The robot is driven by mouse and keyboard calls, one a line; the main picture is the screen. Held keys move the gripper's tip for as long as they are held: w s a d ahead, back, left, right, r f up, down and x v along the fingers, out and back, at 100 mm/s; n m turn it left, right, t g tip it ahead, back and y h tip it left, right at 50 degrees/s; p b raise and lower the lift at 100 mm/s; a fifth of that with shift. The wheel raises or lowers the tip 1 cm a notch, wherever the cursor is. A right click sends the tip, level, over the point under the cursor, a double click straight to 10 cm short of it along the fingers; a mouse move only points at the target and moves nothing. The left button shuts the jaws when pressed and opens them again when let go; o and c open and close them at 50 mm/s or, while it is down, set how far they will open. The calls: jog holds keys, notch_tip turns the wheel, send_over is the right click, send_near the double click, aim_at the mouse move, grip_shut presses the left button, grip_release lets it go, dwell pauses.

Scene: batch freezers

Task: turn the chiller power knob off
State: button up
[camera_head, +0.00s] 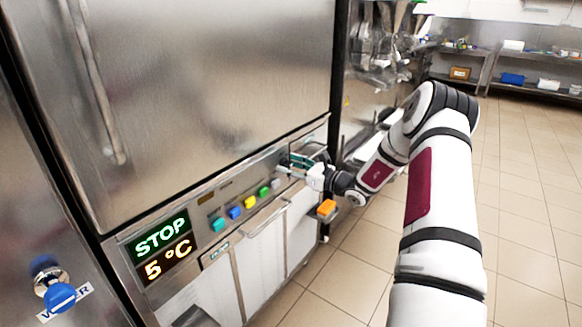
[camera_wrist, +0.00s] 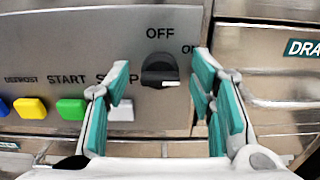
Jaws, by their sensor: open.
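The chiller power knob (camera_wrist: 160,71) is black with a light mark on its right side, on the steel control panel (camera_wrist: 110,45) in the wrist view. The label OFF stands above it, and ON, partly hidden, to its right. My gripper (camera_wrist: 157,84) is open, with one teal-padded finger to each side of the knob. Gaps show between the knob and both fingers in the picture; how near the fingertips are in depth, I cannot tell. In the head view my gripper (camera_head: 300,163) is at the panel's far right end and the knob cannot be made out.
Coloured buttons (camera_head: 249,201) line the panel left of my gripper. A display (camera_head: 160,246) reads STOP and 5 °C. A drawer marked DRA (camera_wrist: 270,55) is right of the knob. An orange block (camera_head: 327,207) is below my gripper. The tiled floor (camera_head: 525,220) at right is clear.

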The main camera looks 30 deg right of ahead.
jog(key=c, duration=1.1)
jog(key=shift+n, duration=0.3)
jog(key=n+b, duration=0.3)
jog(key=n, duration=0.1)
jog(key=shift+f+n, duration=0.15)
jog(key=shift+n, duration=0.15)
jog(key=n+b, duration=0.6)
jog(key=b, duration=0.2)
jog(key=n+b, duration=0.6)
jog(key=b, duration=0.2)
jog(key=shift+s+a+f+n+b, duration=0.15)
jog(key=shift+a+f+n+b, duration=0.05)
jog(key=shift+n+b, duration=0.1)
jog(key=shift+b, duration=0.35)
jog(key=o, duration=1.1)
jog(key=shift+r, duration=0.1)
